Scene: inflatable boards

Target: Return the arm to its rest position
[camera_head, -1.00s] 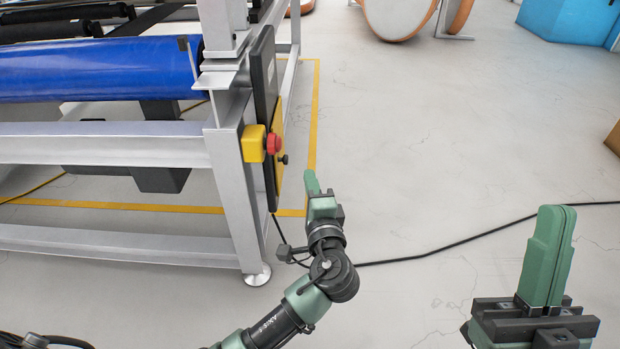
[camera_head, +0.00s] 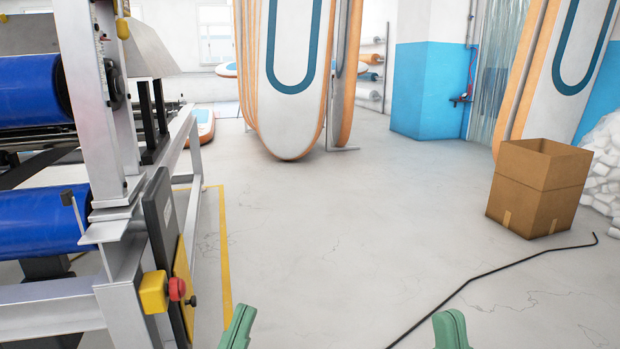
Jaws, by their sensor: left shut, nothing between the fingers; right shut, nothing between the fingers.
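My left gripper (camera_head: 238,327) shows at the bottom edge of the head view, just right of the machine frame. Only its green fingers are in the picture; they are shut with nothing between them. My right gripper (camera_head: 451,329) shows at the bottom edge further right, also only its green fingertips, shut and empty. Both grippers are apart from the machine and the floor items. The rest of both arms is below the picture. The red stop button (camera_head: 177,289) on its yellow box (camera_head: 153,292) sits on the machine's corner post, left of my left gripper.
The machine with blue rollers (camera_head: 36,222) fills the left side. A yellow floor line (camera_head: 224,250) runs beside it. A black cable (camera_head: 485,275) lies on the right floor. An open cardboard box (camera_head: 538,190) stands at right. Boards (camera_head: 290,110) stand behind. The middle floor is clear.

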